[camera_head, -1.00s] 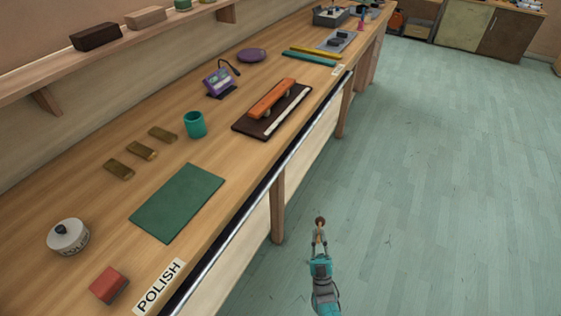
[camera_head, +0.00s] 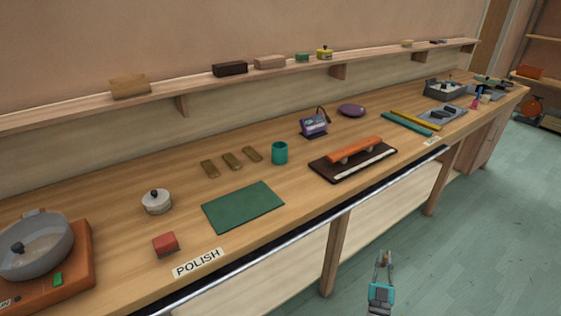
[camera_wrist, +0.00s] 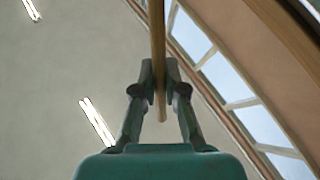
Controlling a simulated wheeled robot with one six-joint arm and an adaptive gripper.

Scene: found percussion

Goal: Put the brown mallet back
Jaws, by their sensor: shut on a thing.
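My gripper (camera_head: 383,262) is low in the head view, in front of the bench and over the floor. In the wrist view my gripper (camera_wrist: 160,90) is shut on the thin wooden handle of the brown mallet (camera_wrist: 158,45). The handle runs up between the fingers and out of the top of that view, so the head is not seen there. In the head view the mallet is too small to make out clearly. A teal cup (camera_head: 279,153) stands upright on the bench, with no mallet visible in it.
The long wooden bench (camera_head: 110,215) carries a green mat (camera_head: 243,207), a red block (camera_head: 165,244), a lidded pot (camera_head: 156,201), an orange bar (camera_head: 355,150) on a dark board and a pan (camera_head: 37,245) on an orange base. A shelf (camera_head: 200,88) runs above. Floor at right is clear.

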